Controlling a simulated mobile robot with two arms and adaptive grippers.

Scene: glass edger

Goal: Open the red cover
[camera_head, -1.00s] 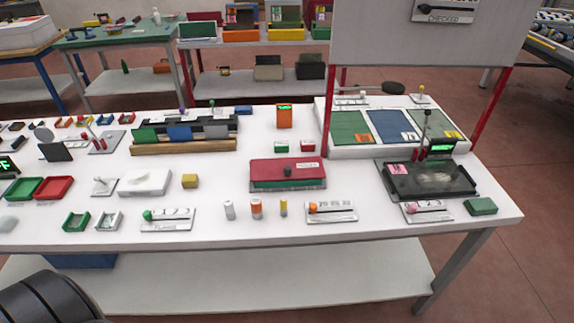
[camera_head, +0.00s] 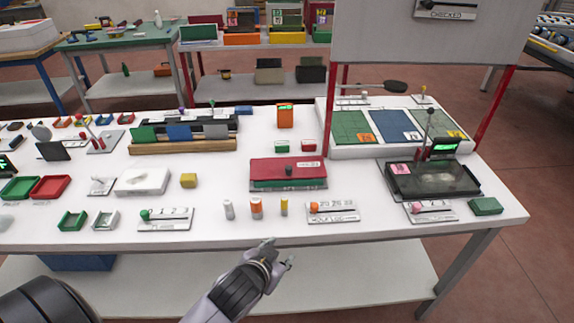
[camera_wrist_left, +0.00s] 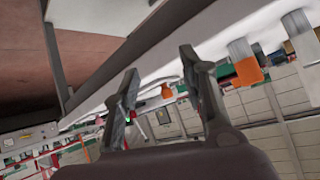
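The red cover (camera_head: 288,168) is a flat red lid with a dark knob and a white label. It lies closed on a green base (camera_head: 288,184) near the middle of the white table in the head view. My left gripper (camera_head: 285,258) is in front of the table's front edge, below and nearer than the cover, apart from it. In the left wrist view its two fingers (camera_wrist_left: 160,90) are spread with nothing between them. My right gripper is not in view.
On the white table (camera_head: 380,223), a white bottle (camera_head: 229,209), orange-banded bottle (camera_head: 256,208) and yellow vial (camera_head: 284,206) stand before the cover. A dark tray (camera_head: 434,180) lies right.

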